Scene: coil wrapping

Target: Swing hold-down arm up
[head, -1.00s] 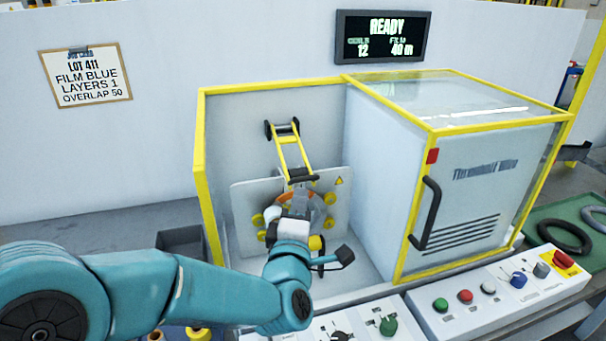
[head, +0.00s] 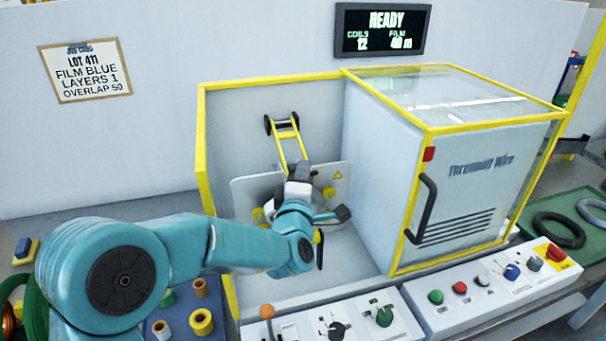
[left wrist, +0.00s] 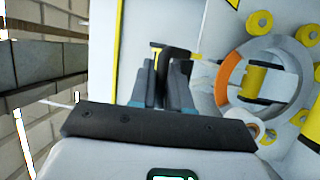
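The hold-down arm, a yellow frame (head: 291,148) with black rollers at its top end, stands raised and tilted inside the machine's open bay in the head view. My left gripper (head: 300,168) is in front of its lower end and hides that part. In the left wrist view the two dark fingers (left wrist: 163,75) are a little apart, with a yellow and black part (left wrist: 172,50) at their tips. I cannot tell whether they grip it. The orange-lined ring (left wrist: 232,75) is to their right. My right gripper is not in view.
The closed cabinet (head: 480,190) with a black handle stands right of the bay. Control panels (head: 490,290) with knobs and buttons run along the front. Spools (head: 201,321) stand at the lower left.

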